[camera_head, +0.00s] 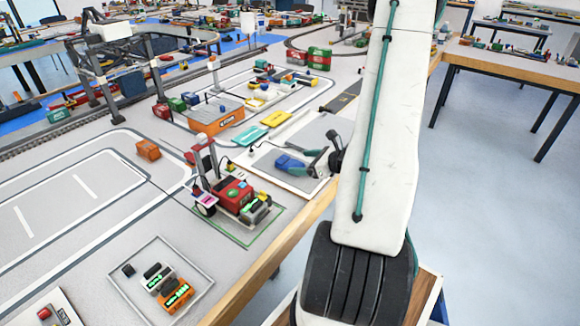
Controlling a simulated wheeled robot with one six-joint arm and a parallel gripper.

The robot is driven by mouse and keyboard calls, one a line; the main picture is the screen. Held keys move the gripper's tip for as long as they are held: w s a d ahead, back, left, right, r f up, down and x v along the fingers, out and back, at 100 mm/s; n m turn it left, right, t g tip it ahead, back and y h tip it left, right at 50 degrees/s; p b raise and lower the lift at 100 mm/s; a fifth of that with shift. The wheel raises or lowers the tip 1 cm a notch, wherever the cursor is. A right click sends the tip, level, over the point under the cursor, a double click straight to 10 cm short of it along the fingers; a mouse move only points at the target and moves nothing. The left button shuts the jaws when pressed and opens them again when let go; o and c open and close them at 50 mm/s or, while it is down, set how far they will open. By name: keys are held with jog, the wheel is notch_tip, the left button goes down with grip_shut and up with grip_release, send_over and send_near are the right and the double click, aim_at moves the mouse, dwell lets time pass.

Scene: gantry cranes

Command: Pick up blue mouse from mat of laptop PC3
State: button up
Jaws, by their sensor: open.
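A small blue object (289,163), which looks like the blue mouse, lies on a grey mat or panel (268,157) near the table's right edge. My gripper (309,162) shows to the left of my white arm link, low over this panel. It is open, with its fingertips close to the right end of the blue object. I cannot tell whether they touch it or reach around it. The wrist is partly hidden behind my arm. I cannot make out a laptop marked PC3.
A red and green wheeled model (233,193) stands just in front of the panel. Yellow and teal flat pieces (262,126) and an orange box (215,120) lie behind it. A tray (150,262) with small devices is nearer. Open floor lies to the right.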

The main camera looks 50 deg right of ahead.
aim_at(293, 163)
jog(key=shift+s+d+f+m+h, duration=0.3)
jog(key=shift+s+d+f+m, duration=0.1)
jog(key=shift+d+f+m, duration=0.15)
jog(key=shift+w+d+f, duration=0.15)
jog(key=shift+f, duration=0.2)
jog(key=x, duration=0.7)
jog(key=shift+w+r, duration=0.2)
jog(key=shift+c, duration=0.3)
jog(key=c, duration=1)
